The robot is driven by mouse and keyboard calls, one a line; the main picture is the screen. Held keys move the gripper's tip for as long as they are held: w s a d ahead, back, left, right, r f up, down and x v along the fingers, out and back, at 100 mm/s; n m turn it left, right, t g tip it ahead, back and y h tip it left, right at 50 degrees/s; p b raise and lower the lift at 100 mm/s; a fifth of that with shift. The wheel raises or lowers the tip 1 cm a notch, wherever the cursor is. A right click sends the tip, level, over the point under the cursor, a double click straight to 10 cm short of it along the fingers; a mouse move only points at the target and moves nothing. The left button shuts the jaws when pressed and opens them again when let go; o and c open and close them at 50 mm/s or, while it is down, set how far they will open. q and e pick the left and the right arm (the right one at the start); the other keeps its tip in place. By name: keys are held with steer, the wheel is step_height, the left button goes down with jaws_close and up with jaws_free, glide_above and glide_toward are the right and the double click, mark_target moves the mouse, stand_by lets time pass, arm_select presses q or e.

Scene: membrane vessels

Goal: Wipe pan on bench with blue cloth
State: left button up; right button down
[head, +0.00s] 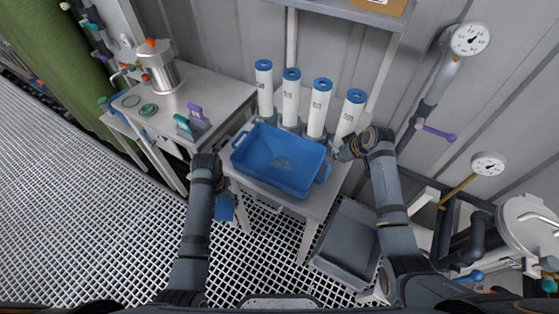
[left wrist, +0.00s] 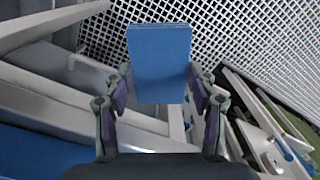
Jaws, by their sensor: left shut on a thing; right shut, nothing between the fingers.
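The blue pan (head: 278,182) sits on the bench (head: 310,203) with its open side up. A faint greyish patch shows on its floor. My left gripper (head: 222,187) is shut on the blue cloth (head: 225,209), which hangs low at the left of the pan, over the grating and apart from the pan. In the left wrist view the cloth (left wrist: 158,60) is a flat blue block between the fingers of the left gripper (left wrist: 160,95). My right gripper (head: 341,150) is shut and empty near the pan's right rim; its fingertips are hard to make out.
Several white cylinders with blue caps (head: 291,98) stand behind the pan. A steel side table (head: 205,85) at the left holds a metal pot (head: 158,70) and purple and green handled tools (head: 193,118). A grey bin (head: 347,243) stands on the floor at the right. Pipes and gauges line the right.

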arm_select(q)
steer(key=shift+f+b, duration=0.3)
steer(key=shift+f, duration=0.05)
arm_select(e)
steer(key=shift+f, duration=0.65)
arm_select(q)
steer(key=shift+r, duration=0.15)
arm_select(e)
steer(key=shift+r, duration=0.1)
